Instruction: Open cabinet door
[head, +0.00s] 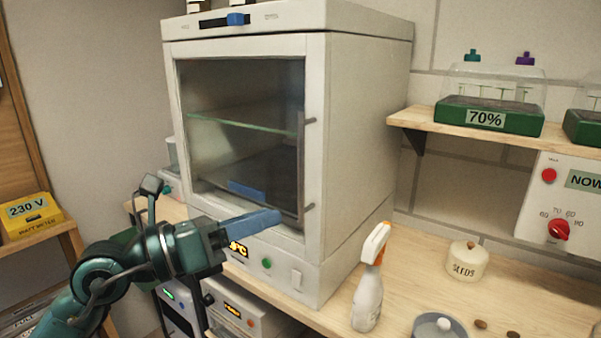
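The cabinet (350,130) is a large off-white box on the wooden bench. Its dark glass door (240,100) fills the front frame and looks closed. A thin dark upright strip with two short grey pegs (309,120) runs along the door's right edge. My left gripper (278,217) is in front of the cabinet's lower front, its blue finger pointing right, close to the strip's lower end. Contact cannot be told. Only one finger shows clearly, so its opening is unclear. A blue patch (247,190) shows on or behind the glass. My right gripper is out of view.
A spray bottle (368,290), a seeds jar (467,262) and a grey bowl (438,327) stand on the bench right of the cabinet. A shelf (420,120) holds a green seedling tray (489,118). A yellow wattmeter (30,215) sits at the far left.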

